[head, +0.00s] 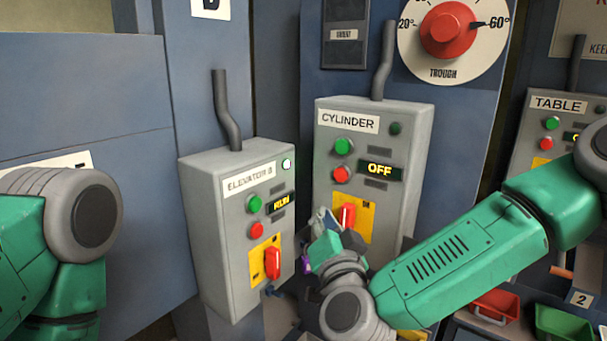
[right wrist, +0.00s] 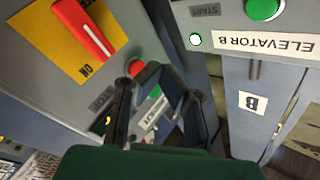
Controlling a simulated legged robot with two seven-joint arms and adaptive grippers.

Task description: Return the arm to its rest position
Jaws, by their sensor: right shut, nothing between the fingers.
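My right arm reaches in from the right in the head view. Its right gripper (head: 325,222) is shut and empty, in front of the lower left of the grey CYLINDER box (head: 378,215), close to that box's red switch (head: 346,217). I cannot tell whether it touches. In the right wrist view the dark fingers (right wrist: 168,85) show close to the panels, with a red switch (right wrist: 84,26) on a yellow plate beyond them. My left arm shows at the left edge of the head view, but its gripper is out of the picture.
The grey ELEVATOR B box (head: 212,230) reads RUN, with a bright lamp (head: 287,164). The CYLINDER display (head: 380,169) reads OFF. A TABLE box (head: 530,150) stands at the right. A red TROUGH dial (head: 447,30) is above. Red (head: 495,303) and green (head: 563,322) bins sit lower right.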

